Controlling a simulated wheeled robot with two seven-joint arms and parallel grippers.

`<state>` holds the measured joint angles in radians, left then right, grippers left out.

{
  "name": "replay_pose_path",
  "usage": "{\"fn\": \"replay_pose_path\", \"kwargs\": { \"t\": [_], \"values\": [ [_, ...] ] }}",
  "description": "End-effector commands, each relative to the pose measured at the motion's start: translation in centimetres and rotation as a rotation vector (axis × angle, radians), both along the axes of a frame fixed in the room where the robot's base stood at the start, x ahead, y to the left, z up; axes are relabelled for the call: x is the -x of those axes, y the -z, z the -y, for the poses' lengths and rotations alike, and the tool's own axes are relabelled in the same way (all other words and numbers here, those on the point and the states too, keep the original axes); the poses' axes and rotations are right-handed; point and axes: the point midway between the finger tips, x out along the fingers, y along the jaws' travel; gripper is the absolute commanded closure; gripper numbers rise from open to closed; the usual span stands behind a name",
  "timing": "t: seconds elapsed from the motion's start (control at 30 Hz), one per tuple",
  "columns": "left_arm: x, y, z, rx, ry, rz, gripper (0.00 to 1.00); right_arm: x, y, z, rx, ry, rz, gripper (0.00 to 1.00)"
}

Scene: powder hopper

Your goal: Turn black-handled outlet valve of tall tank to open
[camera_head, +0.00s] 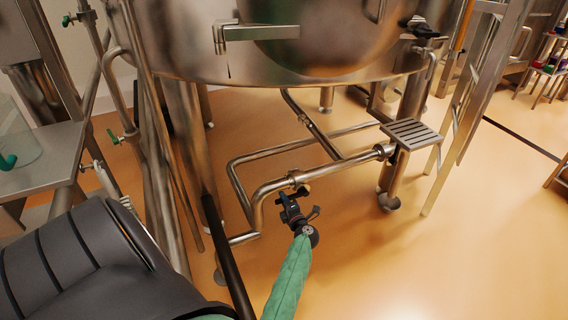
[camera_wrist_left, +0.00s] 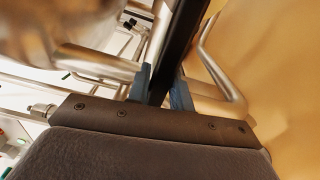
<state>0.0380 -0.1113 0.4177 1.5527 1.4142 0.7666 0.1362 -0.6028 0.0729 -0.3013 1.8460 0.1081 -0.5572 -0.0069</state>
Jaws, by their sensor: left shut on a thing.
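A long black bar (camera_head: 224,255) slants down the lower left of the head view; it also shows in the left wrist view (camera_wrist_left: 182,45). My left gripper (camera_wrist_left: 163,90) is shut on this bar, one finger on each side. In the head view the dark grey bulk of my left arm (camera_head: 75,265) fills the lower left corner, and the fingertips are hidden. I cannot tell whether the bar is the valve's handle.
Bent steel pipes (camera_head: 262,205) run low under the tank, between its legs. A small slatted step (camera_head: 411,133) and a ladder frame (camera_head: 462,130) stand at the right. A steel table (camera_head: 40,158) is at the left. The orange floor (camera_head: 440,260) is clear at lower right.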

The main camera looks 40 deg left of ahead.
Motion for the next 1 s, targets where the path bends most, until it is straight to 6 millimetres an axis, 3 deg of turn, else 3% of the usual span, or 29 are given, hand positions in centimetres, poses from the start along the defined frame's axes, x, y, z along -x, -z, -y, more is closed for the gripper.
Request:
{"fn": "replay_pose_path", "kwargs": {
  "t": [0.03,0.63,0.67,0.73,0.77,1.0],
  "values": [
    [0.32,1.26,0.18,0.015,-0.001,0.001,1.00,0.04,0.42,-0.01,0.000,0.000,-0.001,1.00],
    [0.54,2.03,0.29,0.031,-0.001,0.019,1.00,0.08,0.67,-0.10,-0.001,0.000,0.000,1.00],
    [0.54,2.04,0.29,0.031,-0.001,0.019,0.76,0.09,0.67,-0.10,-0.001,0.000,-0.001,1.00],
    [0.54,2.04,0.28,0.030,-0.001,0.018,0.62,0.16,0.68,-0.10,-0.001,0.000,-0.001,1.00],
    [0.54,2.00,0.27,0.029,-0.001,0.018,0.58,0.18,0.70,-0.09,-0.001,0.000,-0.003,1.00],
    [0.42,1.61,0.13,0.025,-0.001,0.021,0.58,0.17,0.62,-0.09,-0.001,0.000,-0.004,1.00]
  ]
}}
